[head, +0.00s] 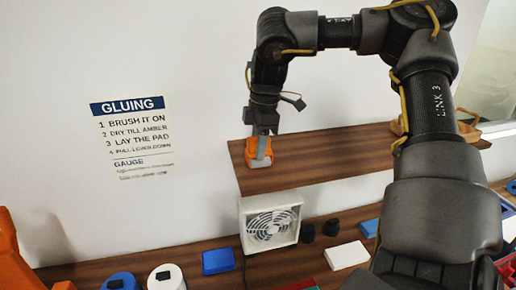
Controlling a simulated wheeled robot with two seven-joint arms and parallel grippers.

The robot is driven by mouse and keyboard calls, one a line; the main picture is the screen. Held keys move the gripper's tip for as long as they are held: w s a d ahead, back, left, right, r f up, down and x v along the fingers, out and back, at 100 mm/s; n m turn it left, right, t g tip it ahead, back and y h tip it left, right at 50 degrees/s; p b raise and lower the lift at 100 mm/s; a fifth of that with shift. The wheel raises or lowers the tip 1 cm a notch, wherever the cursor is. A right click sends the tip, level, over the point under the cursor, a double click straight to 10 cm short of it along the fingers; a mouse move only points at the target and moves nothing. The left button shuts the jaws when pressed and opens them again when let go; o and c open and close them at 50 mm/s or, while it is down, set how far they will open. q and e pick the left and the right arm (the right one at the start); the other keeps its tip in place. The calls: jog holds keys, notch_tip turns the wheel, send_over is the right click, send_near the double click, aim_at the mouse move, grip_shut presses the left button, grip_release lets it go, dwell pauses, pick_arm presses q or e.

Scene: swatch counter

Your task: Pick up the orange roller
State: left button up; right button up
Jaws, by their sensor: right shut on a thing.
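The orange roller (258,157) is at the left end of the raised wooden shelf (310,168), with a pale part showing on its side. My right gripper (259,134) points down from above and is shut on the roller's upper part. Whether the roller touches the shelf or hangs just above it, I cannot tell. The fingertips are partly hidden against the roller. My left gripper is not in view.
A white fan (271,224) stands below the shelf. The lower counter (190,258) holds blue and white blocks, round pots (166,277) and small black pieces. A gluing sign (132,140) hangs on the wall. The shelf's middle looks clear.

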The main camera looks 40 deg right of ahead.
jog(key=shift+r, duration=0.1)
jog(key=shift+c, duration=0.2)
jog(key=shift+r, duration=0.25)
notch_tip(320, 180, up, 10)
jog(key=shift+b, duration=0.95)
notch_tip(320, 180, up, 7)
jog(key=p, duration=0.5)
jog(key=shift+r, duration=0.15)
jog(key=shift+a, duration=0.1)
